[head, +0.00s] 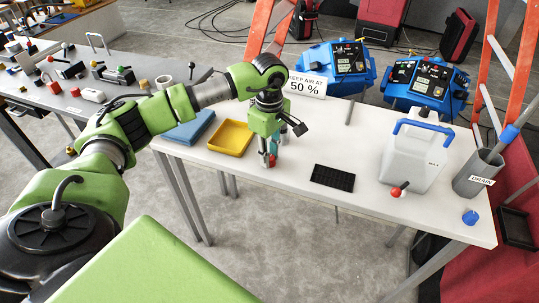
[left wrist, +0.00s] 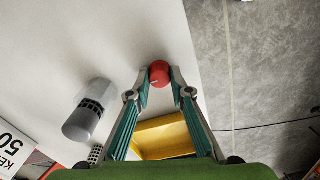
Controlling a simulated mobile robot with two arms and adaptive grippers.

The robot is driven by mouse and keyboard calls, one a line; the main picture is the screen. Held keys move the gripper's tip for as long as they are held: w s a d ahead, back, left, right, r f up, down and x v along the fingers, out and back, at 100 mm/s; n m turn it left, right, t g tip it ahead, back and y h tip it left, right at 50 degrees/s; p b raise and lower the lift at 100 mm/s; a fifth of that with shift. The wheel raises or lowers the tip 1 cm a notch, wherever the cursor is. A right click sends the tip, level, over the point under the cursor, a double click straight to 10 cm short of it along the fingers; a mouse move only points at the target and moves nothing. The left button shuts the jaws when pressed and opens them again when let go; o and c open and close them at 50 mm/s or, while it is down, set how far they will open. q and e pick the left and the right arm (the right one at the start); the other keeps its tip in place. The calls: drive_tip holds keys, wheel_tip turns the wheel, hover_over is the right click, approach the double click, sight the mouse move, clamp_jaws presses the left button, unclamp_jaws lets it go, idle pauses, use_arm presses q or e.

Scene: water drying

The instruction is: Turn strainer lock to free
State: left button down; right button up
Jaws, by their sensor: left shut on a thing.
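My left gripper (head: 271,158) points down over the white table, in front of the sign. In the left wrist view the two teal fingers of my left gripper (left wrist: 160,92) close around a red round knob (left wrist: 159,73), which has a small pale mark. The knob also shows as a red spot (head: 272,161) low at the fingertips in the head view. A grey slotted cylinder (left wrist: 86,115), perhaps the strainer, is beside the left finger, apart from it. No lock label is readable. My right gripper is not in view.
A yellow tray (head: 231,138) and blue tray (head: 190,130) sit left of the gripper. A black grid mat (head: 333,178), white tank (head: 413,158) with a red-ball lever (head: 398,189), drain cylinder (head: 477,176) and blue cap (head: 470,217) are to the right.

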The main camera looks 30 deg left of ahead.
use_arm(q)
drive_tip(key=shift+n, duration=0.3)
drive_tip(key=c, duration=1.8)
unclamp_jaws()
wheel_tip(320, 180, up, 12)
drive_tip(key=shift+r, duration=0.1)
drive_tip(key=shift+s, duration=0.1)
